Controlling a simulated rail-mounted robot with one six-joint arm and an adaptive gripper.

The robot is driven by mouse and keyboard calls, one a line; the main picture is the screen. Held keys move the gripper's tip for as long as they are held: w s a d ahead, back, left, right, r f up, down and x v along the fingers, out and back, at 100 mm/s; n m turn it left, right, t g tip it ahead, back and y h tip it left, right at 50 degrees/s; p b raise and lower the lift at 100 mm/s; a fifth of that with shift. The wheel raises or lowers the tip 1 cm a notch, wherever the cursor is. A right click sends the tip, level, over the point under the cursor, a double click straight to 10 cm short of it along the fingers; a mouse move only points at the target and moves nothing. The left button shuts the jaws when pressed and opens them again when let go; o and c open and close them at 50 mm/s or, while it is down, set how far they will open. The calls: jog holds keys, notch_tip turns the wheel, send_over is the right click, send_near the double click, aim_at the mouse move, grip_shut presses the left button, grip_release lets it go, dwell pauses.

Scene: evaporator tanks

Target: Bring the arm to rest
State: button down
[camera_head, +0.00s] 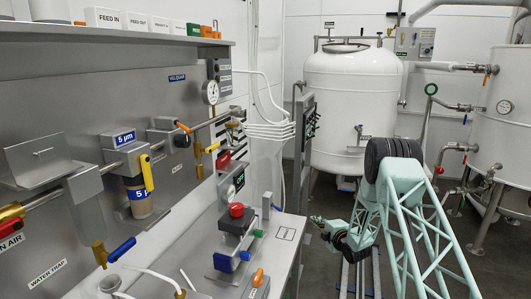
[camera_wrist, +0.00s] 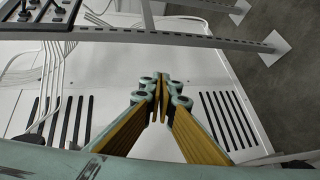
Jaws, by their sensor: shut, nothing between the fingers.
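My arm shows in the head view as a pale green lattice link with a black joint, standing to the right of the bench. My gripper (camera_head: 318,221) is at the lower middle of that view, small and just right of the bench. In the wrist view my gripper (camera_wrist: 159,95) has its yellow-sided fingers brought together, with nothing seen between them. A white panel with black slots (camera_wrist: 222,115) lies beyond the fingers. I cannot tell whether the fingers touch it.
The steel bench (camera_head: 285,236) and its valves fill the left. A white tank (camera_head: 352,95) stands behind the arm, and another tank (camera_head: 505,110) with pipes is at right. Grey slotted rails (camera_wrist: 190,40) and white cables (camera_wrist: 50,85) are close to my gripper. Grey floor shows between.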

jog(key=s+d+r+m+g+h, duration=0.1)
jog(key=s+r+m+h, duration=0.15)
jog(key=r, duration=0.85)
jog(key=s+d+r+m+g+h, duration=0.1)
jog(key=s+r+m, duration=0.15)
jog(key=r, duration=0.85)
jog(key=s+r+m+g+h, duration=0.25)
jog(key=s+r+m, duration=0.35)
jog(key=s+r, duration=1.35)
jog(key=s+r+m+g, duration=0.2)
jog(key=s+r, duration=0.2)
jog(key=s, duration=1.1)
jog(key=s+a+m+g, duration=0.2)
jog(key=s+a+m, duration=0.1)
jog(key=s, duration=2)
jog(key=s+a+m+g+y, duration=0.1)
jog(key=s+m, duration=0.3)
jog(key=s, duration=1.8)
jog(key=shift+s+a+m+g, duration=0.3)
jog(key=shift+s+a+g, duration=0.15)
jog(key=shift+a, duration=0.45)
jog(key=shift+w, duration=0.1)
